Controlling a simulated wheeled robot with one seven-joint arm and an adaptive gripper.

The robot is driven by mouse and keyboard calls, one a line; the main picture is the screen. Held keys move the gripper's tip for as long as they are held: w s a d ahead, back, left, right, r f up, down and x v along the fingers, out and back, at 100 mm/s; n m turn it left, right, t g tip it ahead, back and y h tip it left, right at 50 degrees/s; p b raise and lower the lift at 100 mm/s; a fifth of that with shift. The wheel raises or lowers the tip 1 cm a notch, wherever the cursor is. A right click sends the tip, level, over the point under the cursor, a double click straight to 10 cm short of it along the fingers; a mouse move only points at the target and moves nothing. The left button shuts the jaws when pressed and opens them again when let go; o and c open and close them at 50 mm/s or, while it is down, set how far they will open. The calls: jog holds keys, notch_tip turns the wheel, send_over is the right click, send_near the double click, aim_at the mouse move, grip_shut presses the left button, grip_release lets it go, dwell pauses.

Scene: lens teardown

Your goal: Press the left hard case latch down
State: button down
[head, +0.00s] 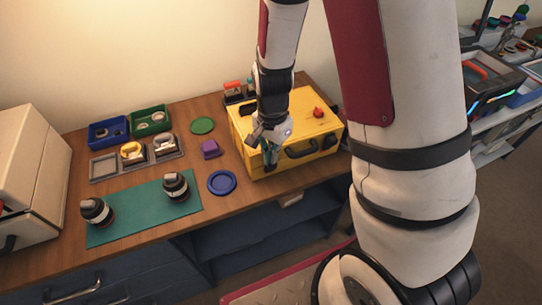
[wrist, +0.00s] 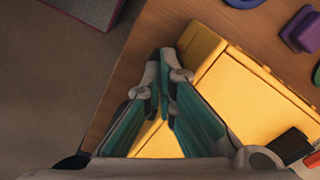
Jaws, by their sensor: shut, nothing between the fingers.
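The yellow hard case (head: 296,104) stands closed on the wooden table, and its dark handle (head: 300,151) shows on the front side. It also fills much of the right half of the wrist view (wrist: 240,95). My gripper (head: 271,160) is at the left part of the case's front side, pointing down. In the wrist view my gripper (wrist: 165,75) has its teal-padded fingers together with nothing between them, over the case's edge. The left latch is hidden behind my gripper, and I cannot tell whether the fingers touch it. A dark latch-like part (head: 329,142) shows at the front right.
A blue round dish (head: 222,182), a purple block (head: 210,149) and a green disc (head: 202,126) lie left of the case. A teal mat (head: 140,218) holds two dark lenses. A red knob-like thing (head: 318,112) sits on the lid. Open floor lies in front of the table.

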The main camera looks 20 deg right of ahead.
jog(key=shift+r, duration=0.1)
jog(key=shift+r+p, duration=2)
jog(key=shift+r, duration=1.4)
jog(key=s+r+n+t, duration=0.1)
jog(key=s+r+n, duration=0.2)
jog(key=r, duration=0.5)
jog(key=s+r+n+t, duration=0.2)
jog(key=s+r+n, duration=0.1)
jog(key=r, duration=0.6)
jog(key=s+r+n+t+b, duration=0.1)
jog(key=s+r+n, duration=0.5)
jog(key=s, duration=0.6)
jog(key=shift+r+t, duration=0.8)
jog(key=shift+r, duration=0.6)
